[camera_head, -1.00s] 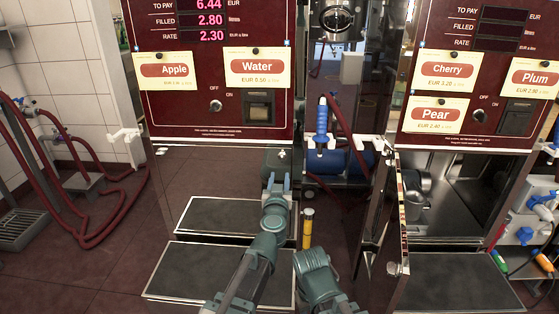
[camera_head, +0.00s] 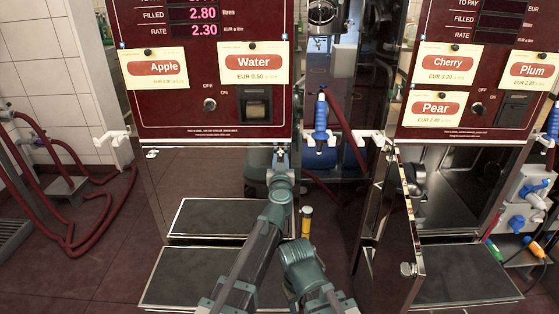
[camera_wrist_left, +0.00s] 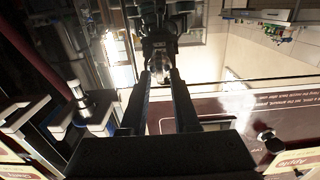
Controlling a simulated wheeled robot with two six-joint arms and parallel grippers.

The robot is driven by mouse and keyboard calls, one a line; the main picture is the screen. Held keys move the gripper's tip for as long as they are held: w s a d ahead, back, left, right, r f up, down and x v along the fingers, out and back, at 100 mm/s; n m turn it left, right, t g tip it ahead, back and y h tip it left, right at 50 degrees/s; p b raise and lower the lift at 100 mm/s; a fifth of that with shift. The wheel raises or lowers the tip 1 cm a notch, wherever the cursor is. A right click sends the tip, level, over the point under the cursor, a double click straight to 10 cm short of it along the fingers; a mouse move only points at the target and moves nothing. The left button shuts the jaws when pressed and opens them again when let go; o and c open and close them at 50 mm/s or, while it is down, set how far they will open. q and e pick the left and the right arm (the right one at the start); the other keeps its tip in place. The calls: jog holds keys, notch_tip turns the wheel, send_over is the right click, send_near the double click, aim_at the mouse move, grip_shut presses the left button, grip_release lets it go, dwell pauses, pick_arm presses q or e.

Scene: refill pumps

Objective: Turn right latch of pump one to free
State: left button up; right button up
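Pump one is the left dispenser, with a dark red panel (camera_head: 180,112) above a mirror-like steel door (camera_head: 205,185). Its right latch is a small fitting under the panel's lower right edge, and in the head view my left gripper (camera_head: 281,152) mostly covers it. The matching left latch (camera_head: 152,153) shows at the panel's lower left. In the left wrist view my left gripper (camera_wrist_left: 162,78) has its two fingers apart, pointing at the shiny door. A small bright shape lies between the tips; I cannot tell latch from reflection.
A step with grey mats (camera_head: 225,218) lies below pump one. A blue-handled nozzle (camera_head: 321,118) hangs from a white holder to the right. The second pump's mirrored door (camera_head: 398,240) stands open. Red hoses (camera_head: 75,245) lie at left.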

pick_arm(q)
grip_shut()
jog(key=n, duration=0.4)
jog(key=shift+a, duration=0.1)
jog(key=n, duration=0.3)
jog(key=shift+n, duration=0.4)
jog(key=n, duration=0.5)
jog(key=shift+a+f, duration=0.15)
jog(key=n, duration=0.5)
jog(key=shift+f, duration=0.1)
dwell(0.3)
